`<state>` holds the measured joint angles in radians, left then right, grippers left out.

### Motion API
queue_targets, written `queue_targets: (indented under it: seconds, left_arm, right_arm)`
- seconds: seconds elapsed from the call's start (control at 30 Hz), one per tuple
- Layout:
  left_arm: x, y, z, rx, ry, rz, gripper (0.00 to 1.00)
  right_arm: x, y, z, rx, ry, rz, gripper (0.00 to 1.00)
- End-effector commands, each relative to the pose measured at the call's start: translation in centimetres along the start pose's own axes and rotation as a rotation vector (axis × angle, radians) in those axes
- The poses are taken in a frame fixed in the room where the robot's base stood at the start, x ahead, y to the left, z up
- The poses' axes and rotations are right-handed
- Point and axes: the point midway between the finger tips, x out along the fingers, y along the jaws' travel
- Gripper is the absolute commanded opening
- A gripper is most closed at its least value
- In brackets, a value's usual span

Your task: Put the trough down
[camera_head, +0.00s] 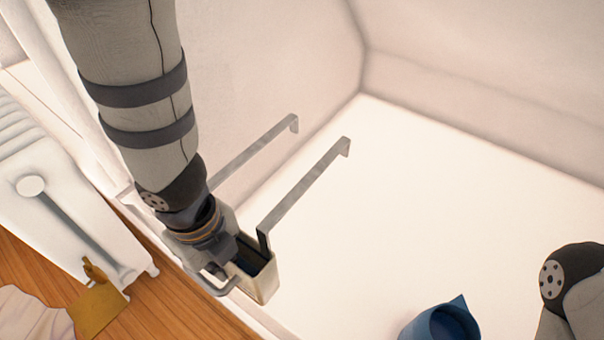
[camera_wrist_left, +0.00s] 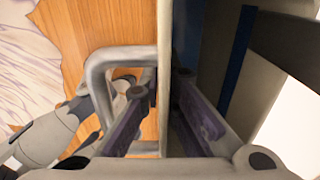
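The trough (camera_head: 265,285) is a narrow, beige, open-topped box with a dark inside, at the lower middle of the head view. Its near wall also shows upright in the left wrist view (camera_wrist_left: 164,45). My left gripper (camera_head: 232,265) comes down onto the trough from above. In the left wrist view its two fingers (camera_wrist_left: 163,88) lie on either side of the wall and appear closed on it. The trough's underside is hidden, so I cannot tell whether it rests on anything.
Two metal bars with bent ends (camera_head: 308,188) extend from near the trough over the white surface (camera_head: 430,200). A blue container (camera_head: 445,322) stands at the bottom right. A white radiator-like unit (camera_head: 60,205) and wooden floor (camera_head: 165,300) are at left. The white surface's middle is clear.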

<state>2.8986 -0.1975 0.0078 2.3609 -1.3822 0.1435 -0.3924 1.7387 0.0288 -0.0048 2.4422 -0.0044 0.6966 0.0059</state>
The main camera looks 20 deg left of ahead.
Motion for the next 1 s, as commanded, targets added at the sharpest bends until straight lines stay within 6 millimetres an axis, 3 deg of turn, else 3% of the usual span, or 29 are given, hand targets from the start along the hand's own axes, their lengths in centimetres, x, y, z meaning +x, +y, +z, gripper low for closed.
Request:
queue_targets:
  seconds: [0.13, 0.23, 0.37, 0.57, 0.7, 1.0]
  left_arm:
    - [1.0, -4.1, -2.0, -0.006, 0.006, -0.012, 0.00]
    - [4.4, -5.6, -3.0, -0.005, 0.004, -0.001, 0.00]
    - [6.7, -7.2, -3.8, -0.004, 0.002, 0.000, 0.00]
    - [8.4, -8.3, -4.3, -0.004, 0.000, 0.000, 0.00]
    - [11.0, -8.1, -4.3, 0.000, -0.001, 0.002, 0.00]
    - [11.2, -8.2, -4.3, 0.000, -0.002, -0.002, 0.00]
  right_arm:
    - [-2.9, 0.0, 0.1, 0.000, 0.044, -0.002, 0.40]
    - [-2.0, 0.0, 0.0, 0.000, 0.031, -0.001, 0.40]
    - [-1.6, 0.0, 0.0, 0.000, 0.023, -0.001, 0.40]
    - [-1.2, 0.0, 0.0, 0.000, 0.018, -0.001, 0.40]
    - [-0.5, 0.0, 0.0, 0.000, 0.008, 0.000, 0.40]
    - [-0.5, 0.0, 0.0, 0.000, 0.007, -0.001, 0.40]
